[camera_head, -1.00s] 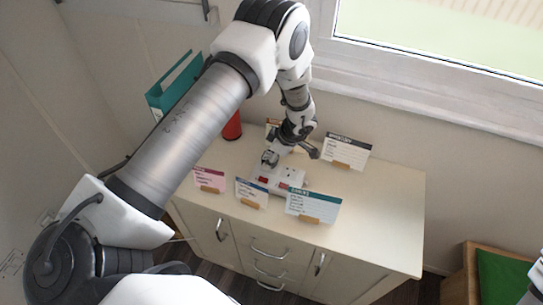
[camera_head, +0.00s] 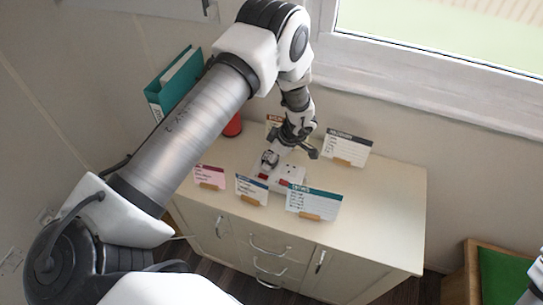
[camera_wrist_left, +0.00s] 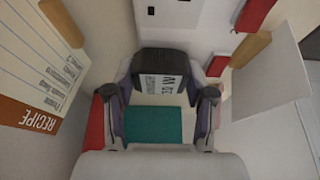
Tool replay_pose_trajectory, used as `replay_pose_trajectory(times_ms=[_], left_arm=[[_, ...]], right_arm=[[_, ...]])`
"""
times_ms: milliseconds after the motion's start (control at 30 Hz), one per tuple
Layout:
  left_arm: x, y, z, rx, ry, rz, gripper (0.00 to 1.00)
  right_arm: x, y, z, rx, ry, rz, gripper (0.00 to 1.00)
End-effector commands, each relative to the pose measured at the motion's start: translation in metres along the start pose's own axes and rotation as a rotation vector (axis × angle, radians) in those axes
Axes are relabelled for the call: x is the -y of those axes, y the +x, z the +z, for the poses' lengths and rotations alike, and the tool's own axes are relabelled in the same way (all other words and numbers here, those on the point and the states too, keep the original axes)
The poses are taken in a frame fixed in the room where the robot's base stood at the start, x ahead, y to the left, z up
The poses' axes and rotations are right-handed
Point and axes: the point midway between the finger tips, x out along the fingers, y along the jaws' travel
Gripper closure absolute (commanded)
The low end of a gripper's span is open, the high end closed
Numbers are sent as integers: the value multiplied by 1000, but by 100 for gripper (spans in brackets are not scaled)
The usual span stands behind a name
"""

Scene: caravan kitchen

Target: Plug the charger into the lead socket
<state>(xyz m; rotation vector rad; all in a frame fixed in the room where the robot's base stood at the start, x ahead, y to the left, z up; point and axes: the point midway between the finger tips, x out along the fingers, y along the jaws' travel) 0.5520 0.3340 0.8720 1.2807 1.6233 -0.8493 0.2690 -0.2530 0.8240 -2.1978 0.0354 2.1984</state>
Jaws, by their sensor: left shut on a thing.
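The dark charger (camera_wrist_left: 160,60) with a pale printed label sits between the fingers of my left gripper (camera_wrist_left: 158,98) in the left wrist view. The gripper is shut on it. The white lead socket (camera_head: 291,173), a block with red switches, lies on the cabinet top among the cards. It also shows at the top of the left wrist view (camera_wrist_left: 190,14), just beyond the charger. In the head view my left gripper is right over the block's back left part. Its fingers hide the charger's prongs, and I cannot tell whether charger and socket touch.
Several standing cards surround the block: a pink one (camera_head: 209,176), a blue-topped one (camera_head: 251,190), a teal-topped one (camera_head: 313,202) and a dark-topped one (camera_head: 346,148). A red cylinder (camera_head: 233,126) and a teal binder (camera_head: 174,85) stand behind left. The cabinet's right top (camera_head: 390,210) is clear.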

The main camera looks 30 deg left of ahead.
Motion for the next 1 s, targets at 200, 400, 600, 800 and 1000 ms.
replay_pose_trajectory(times_ms=[200,400,600,800,1000], left_arm=[[0,4,2,0,0,0,80],[0,4,2,0,0,0,17],[0,4,2,0,0,0,17],[-1,-13,2,0,-1,3,17],[-1,-63,2,0,0,6,17]], right_arm=[[0,3,0,0,0,0,55],[0,3,0,0,0,0,55],[0,3,0,0,0,0,55],[0,2,0,0,0,0,55],[0,3,0,0,0,0,55]])
